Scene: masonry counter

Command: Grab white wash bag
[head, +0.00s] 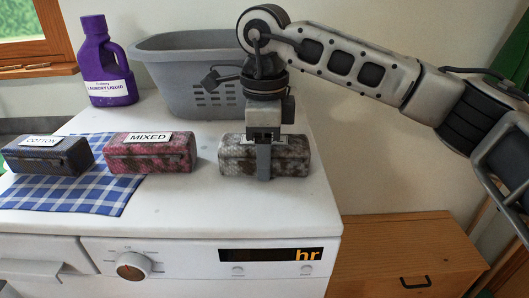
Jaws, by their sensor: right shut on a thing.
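The white wash bag (292,158) is a greyish-white, dark-blotched box-shaped bag with a label on top. It sits at the right of the white machine top, off the checked cloth. My right gripper (264,165) points straight down over it and is shut on it; a finger covers the middle of its front face. The gripper hides most of its label. The bag's underside appears at the level of the machine top; I cannot tell whether it is lifted. My left gripper is not in view.
A red bag labelled MIXED (150,155) and a dark bag labelled COTTON (48,158) lie on a blue checked cloth (75,198). A grey basket (180,75) and a purple laundry liquid bottle (103,70) stand behind. A wooden cabinet (405,255) stands at right.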

